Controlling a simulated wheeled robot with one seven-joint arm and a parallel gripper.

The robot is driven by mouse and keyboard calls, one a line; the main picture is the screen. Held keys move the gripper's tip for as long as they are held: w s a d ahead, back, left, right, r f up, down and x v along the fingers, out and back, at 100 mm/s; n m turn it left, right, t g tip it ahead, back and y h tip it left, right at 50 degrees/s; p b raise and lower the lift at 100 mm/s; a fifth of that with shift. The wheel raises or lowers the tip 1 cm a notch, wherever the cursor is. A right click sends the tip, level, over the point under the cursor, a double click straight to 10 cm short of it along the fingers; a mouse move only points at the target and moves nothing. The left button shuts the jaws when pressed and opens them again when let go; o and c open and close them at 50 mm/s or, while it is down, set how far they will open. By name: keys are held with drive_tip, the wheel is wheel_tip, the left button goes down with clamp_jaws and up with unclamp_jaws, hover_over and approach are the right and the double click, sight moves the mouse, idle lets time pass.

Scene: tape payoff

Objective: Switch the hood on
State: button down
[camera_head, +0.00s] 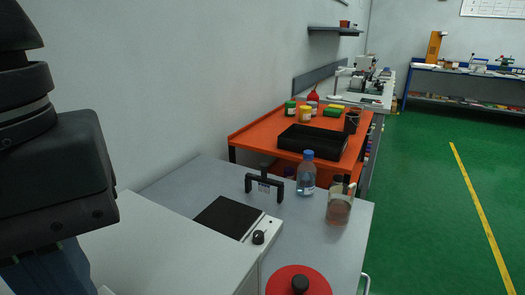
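I cannot make out a hood or a hood switch in the head view. My gripper is not in view. Dark arm parts that look like mine fill the left edge of the picture and hide what is behind them. On the grey bench (186,186) sits a flat device with a black square plate (226,216) and a dark round knob (258,237) on its white front strip. I cannot tell from here whether it is on.
Beside it stand a black bracket (264,182), a blue-capped bottle (307,174), a brownish bottle (339,205) and a red round lid (313,284). An orange table (260,130) with a black tray (312,141) is behind. Green floor (425,200) at right is clear.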

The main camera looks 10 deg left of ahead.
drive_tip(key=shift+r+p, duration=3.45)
